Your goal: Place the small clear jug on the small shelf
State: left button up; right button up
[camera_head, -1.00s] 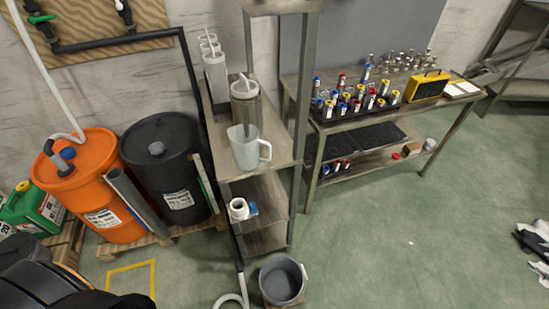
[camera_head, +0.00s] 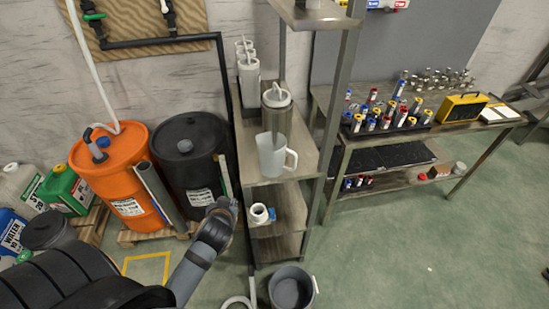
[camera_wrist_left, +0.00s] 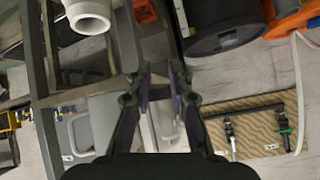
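The small clear jug (camera_head: 271,155), pale with a handle on its right, stands upright on the upper board of the narrow shelf unit (camera_head: 307,135), in front of a tall lidded cylinder. I cannot tell which board is the small shelf. My left gripper (camera_head: 231,203) is in front of the black drum, left of the unit's lower board and apart from the jug. In the left wrist view my left gripper (camera_wrist_left: 161,78) has its fingers apart with nothing held. A pale shape shows behind them; I cannot tell whether it is the jug. My right gripper is not in view.
A white fitting (camera_head: 260,213) lies on the lower board. A grey bucket (camera_head: 291,287) stands on the floor. Orange (camera_head: 110,165) and black (camera_head: 188,155) drums stand left. A bench (camera_head: 385,150) with a vial rack is right. Open floor lies front right.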

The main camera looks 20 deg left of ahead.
aim_at(294, 168)
pick_arm(q)
jog(key=w+d+r+m+t+h, duration=0.1)
jog(key=w+d+r+t, duration=0.1)
jog(key=w+r+t, duration=0.65)
jog(key=d+f+m+h, duration=0.2)
jog(key=d+m+h, duration=0.4)
jog(key=d+h, duration=0.35)
jog(key=shift+y, duration=0.45)
jog(key=shift+f+p+x, duration=0.15)
jog(key=shift+p+x, duration=0.05)
jog(key=shift+x, duration=2.5)
jog(key=shift+f+p+x, duration=0.15)
jog(key=shift+f+x, duration=0.05)
jog(key=shift+x, duration=2.45)
jog(key=shift+s+d+r, duration=0.1)
jog(key=shift+s, duration=0.05)
jog(key=shift+c, duration=0.7)
grip_shut()
